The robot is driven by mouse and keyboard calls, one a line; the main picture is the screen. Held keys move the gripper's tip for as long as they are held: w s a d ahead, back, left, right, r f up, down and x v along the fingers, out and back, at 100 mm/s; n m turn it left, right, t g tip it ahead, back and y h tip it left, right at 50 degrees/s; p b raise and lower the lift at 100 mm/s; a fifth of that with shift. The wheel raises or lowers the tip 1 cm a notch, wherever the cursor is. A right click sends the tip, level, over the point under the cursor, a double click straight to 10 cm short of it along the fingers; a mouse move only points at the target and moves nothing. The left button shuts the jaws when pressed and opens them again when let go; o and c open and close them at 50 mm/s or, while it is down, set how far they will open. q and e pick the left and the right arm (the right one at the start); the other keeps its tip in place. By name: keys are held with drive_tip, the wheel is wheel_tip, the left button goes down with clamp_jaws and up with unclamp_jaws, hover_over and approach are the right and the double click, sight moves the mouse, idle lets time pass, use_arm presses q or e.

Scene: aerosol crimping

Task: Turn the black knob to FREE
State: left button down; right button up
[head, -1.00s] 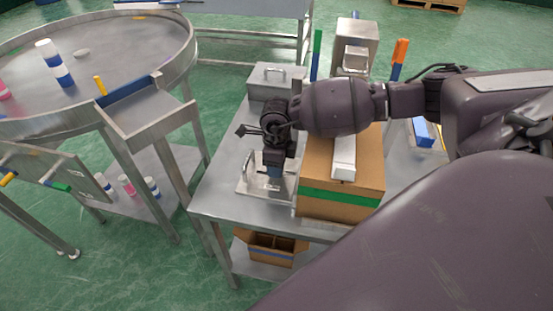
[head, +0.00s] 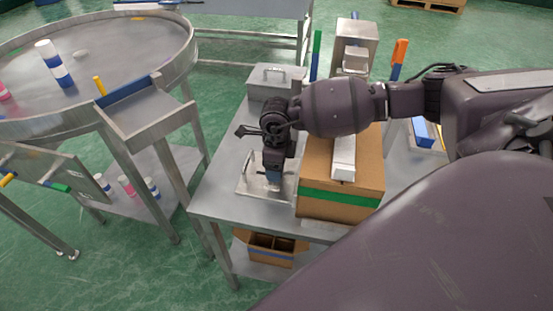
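My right arm comes in from the right, and its dark gripper (head: 273,180) points down over a small silver plate fixture (head: 248,184) on the steel table. The fingertips are low over the fixture, close to its surface. They are too small and dark to show whether they are open or shut, or whether they touch anything. I cannot make out the black knob or any FREE marking; the gripper and wrist cover part of the fixture. A thin dark pointed part (head: 244,131) sticks out left of my wrist. My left gripper is not in view.
A cardboard box (head: 338,200) with a green band stands on the steel table (head: 222,190), close right of the gripper. A grey metal box (head: 272,91) with a handle stands behind. A round steel table (head: 110,50) with bottles is at the left. The table's left front is clear.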

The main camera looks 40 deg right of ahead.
wheel_tip(320, 180, up, 11)
drive_tip(key=p, duration=0.1)
idle(0.4)
drive_tip(key=shift+f, duration=0.1)
